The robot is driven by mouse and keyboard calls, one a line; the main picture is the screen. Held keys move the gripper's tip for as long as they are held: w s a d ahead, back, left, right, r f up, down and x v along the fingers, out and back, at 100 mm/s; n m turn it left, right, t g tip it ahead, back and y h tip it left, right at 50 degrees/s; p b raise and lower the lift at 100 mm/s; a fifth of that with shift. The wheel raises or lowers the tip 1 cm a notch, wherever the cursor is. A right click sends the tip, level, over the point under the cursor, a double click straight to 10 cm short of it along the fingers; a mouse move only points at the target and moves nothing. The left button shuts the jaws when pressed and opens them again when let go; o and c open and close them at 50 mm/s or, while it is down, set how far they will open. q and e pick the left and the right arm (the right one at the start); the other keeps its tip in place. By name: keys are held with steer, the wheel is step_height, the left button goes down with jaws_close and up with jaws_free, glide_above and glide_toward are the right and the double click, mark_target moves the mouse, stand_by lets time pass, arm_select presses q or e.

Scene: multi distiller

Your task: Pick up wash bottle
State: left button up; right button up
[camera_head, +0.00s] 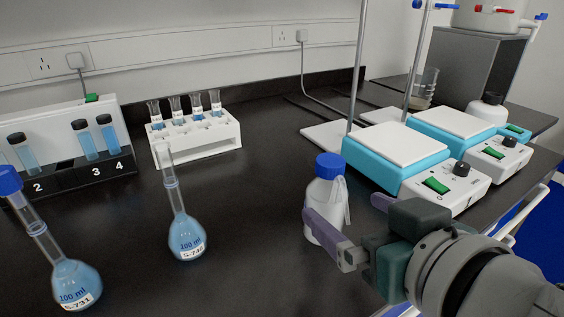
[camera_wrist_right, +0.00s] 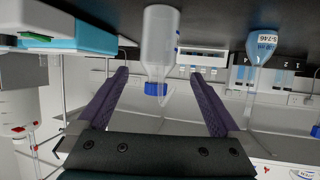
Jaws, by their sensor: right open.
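The wash bottle (camera_head: 324,226) is white with a blue cap (camera_head: 329,165) and a thin spout tube at its right side. It stands upright on the black bench. My right gripper (camera_head: 341,206) is open, coming in from the lower right, with one purple finger overlapping the lower bottle and the other to its right. In the right wrist view, which is upside down, the bottle (camera_wrist_right: 160,40) lies in line with the gap between the open fingers (camera_wrist_right: 159,74). I cannot tell whether any finger touches it. My left gripper is not in view.
Two stirrers with blue bodies, the nearer one (camera_head: 397,157) close behind and right of the bottle, crowd that side. A blue-filled flask (camera_head: 187,238) stands to the left, another (camera_head: 75,284) at front left. A white tube rack (camera_head: 205,148) is behind. Bench between flask and bottle is clear.

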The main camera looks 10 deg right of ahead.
mark_target(335, 203)
steer(key=shift+b+x, duration=0.45)
steer(key=shift+x, duration=2.75)
steer(key=shift+d+f, duration=0.1)
steer(key=shift+d, duration=0.05)
steer(key=shift+s, duration=0.1)
steer(key=c, duration=0.9)
